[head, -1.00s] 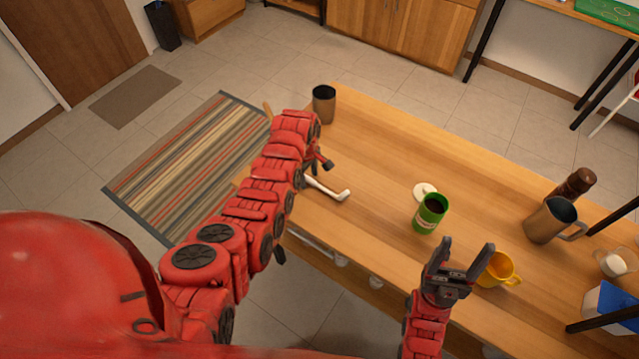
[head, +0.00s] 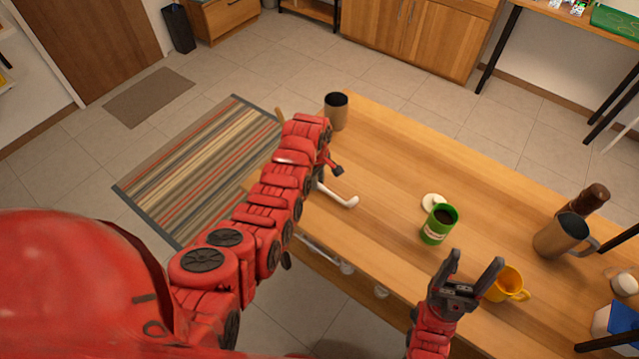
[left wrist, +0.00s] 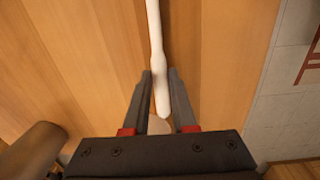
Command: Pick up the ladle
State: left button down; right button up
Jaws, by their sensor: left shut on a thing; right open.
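The white ladle (head: 340,198) is at the left end of the wooden table, partly hidden behind my left arm in the head view. In the left wrist view its pale handle (left wrist: 154,40) runs down between the fingers of my left gripper (left wrist: 160,78), which is shut on it. I cannot tell whether the ladle is raised off the table. In the head view my left gripper (head: 336,168) is mostly hidden by its arm. My right gripper (head: 478,272) is open and empty, with its fingers pointing up, between the green can and the yellow mug.
A dark-topped cup (head: 336,111) stands at the table's far left corner. A green can (head: 439,224), white lid (head: 433,201), yellow mug (head: 506,284), metal pitcher (head: 562,237) and brown grinder (head: 590,202) are to the right. The table's middle (head: 410,150) is clear.

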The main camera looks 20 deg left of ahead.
pick_arm(q)
jog(key=shift+r+b, duration=0.45)
jog(key=shift+r, duration=0.1)
jog(key=shift+r+b, duration=0.5)
jog(key=shift+r, duration=0.1)
jog(key=s, duration=0.1)
jog(key=s+r, duration=0.1)
jog(key=s, duration=0.1)
jog(key=shift+s+r+p, duration=0.25)
jog(key=shift+p, duration=0.05)
jog(key=s+p, duration=0.2)
jog(key=s+r+p, duration=0.1)
jog(key=s, duration=0.1)
jog(key=shift+p, duration=0.4)
jog(key=s+p, duration=0.3)
jog(key=s, duration=0.3)
jog(key=shift+s+f, duration=0.1)
jog(key=shift+s, duration=0.2)
jog(key=shift+s+a+p, duration=0.1)
jog(key=shift+s+p, duration=0.35)
jog(key=shift+s, duration=0.55)
